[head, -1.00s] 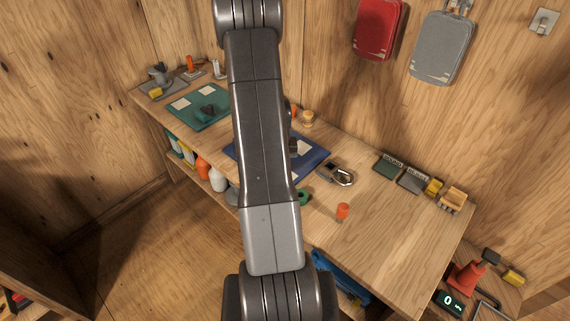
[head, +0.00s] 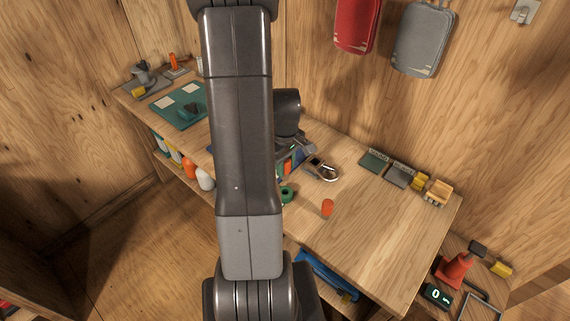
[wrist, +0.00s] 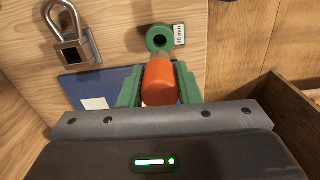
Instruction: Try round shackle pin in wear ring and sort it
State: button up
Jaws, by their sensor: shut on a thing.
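My gripper (wrist: 160,84), with green fingers, is shut on the round shackle pin (wrist: 159,80), which shows an orange body. In the head view my gripper (head: 290,166) is low over the bench with orange between its fingers. The green wear ring (wrist: 160,39), beside a "20 mm" label (wrist: 179,35), lies just beyond the pin in the wrist view. It also shows on the bench in the head view (head: 286,195). The pin's far end is mostly hidden by its body and appears short of the ring's hole; I cannot tell the gap.
A metal shackle (head: 323,169) lies beside the gripper. An orange cylinder (head: 327,207) stands on the bench. A dark green tray (head: 375,162) and a grey tray (head: 398,176), both with labels, are at the back right. The bench's front right is clear.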

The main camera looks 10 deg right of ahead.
aim_at(285, 179)
jog(key=shift+f, duration=0.1)
jog(key=shift+f+b, duration=2.95)
jog(key=shift+f, duration=0.2)
jog(key=shift+f+b, duration=0.3)
jog(key=shift+b, duration=0.15)
jog(key=shift+r, duration=0.25)
dwell(0.4)
jog(key=shift+f+b, duration=0.25)
jog(key=shift+b, duration=0.1)
dwell(0.9)
jog(key=shift+r, duration=0.25)
dwell(0.6)
jog(key=shift+f, duration=0.2)
dwell(1.3)
